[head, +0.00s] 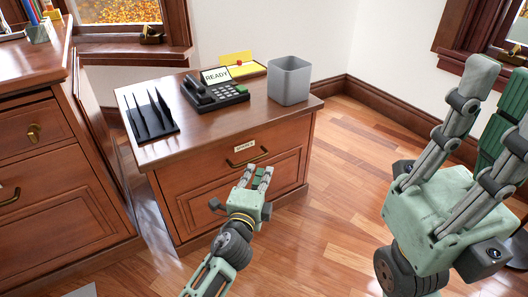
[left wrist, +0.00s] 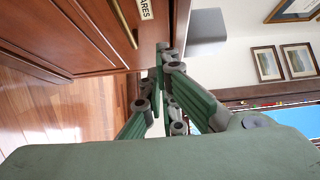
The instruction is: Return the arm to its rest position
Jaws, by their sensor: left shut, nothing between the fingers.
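My left gripper (head: 260,172) is pale green and grey and comes in from the bottom of the head view. It is shut and empty, its fingertips in front of the cabinet's drawers, below the labelled top drawer's handle. In the left wrist view its fingertips (left wrist: 165,52) meet close to the wooden drawer front; whether they touch it I cannot tell. My right gripper (head: 494,90) is large at the right of the head view, partly cut off by the edge. Its fingers stand apart, open, with nothing seen between them.
The wooden cabinet (head: 205,182) carries a black phone (head: 216,92), a black slotted holder (head: 147,116), a grey bin (head: 289,80) and a "READY" card (head: 215,75). Its drawers are closed. A desk (head: 60,185) stands left. Wooden floor (head: 345,190) is clear between cabinet and right gripper.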

